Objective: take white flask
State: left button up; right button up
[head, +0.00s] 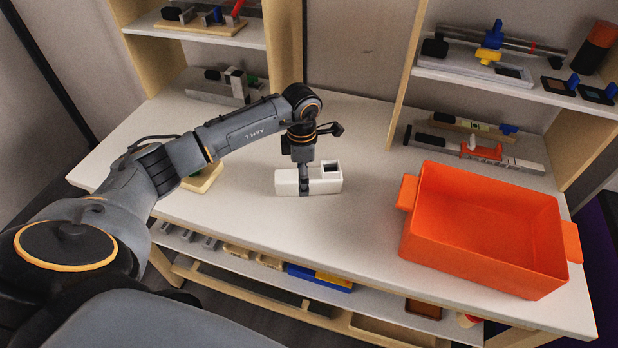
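A white block-like object with a dark square opening at its right end, which I take for the white flask (325,182), lies on the white tabletop (365,225) near the middle. My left gripper (304,187) points down at its left-middle part. One dark finger overlaps the front face of the flask. The other finger is hidden, so whether the fingers press on the flask cannot be told. The flask appears to rest on the table. My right gripper is not in view.
A large empty orange bin (480,225) stands on the right of the table. A pale yellowish block (204,178) lies left, partly behind my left arm. Shelves with several tools stand at the back left and right. A lower shelf holds several parts. The table between flask and bin is clear.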

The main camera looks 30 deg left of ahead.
pick_arm(q)
jog(key=shift+c, duration=0.4)
jog(key=c, duration=1.5)
jog(key=shift+o, duration=0.2)
jog(key=shift+r, duration=0.1)
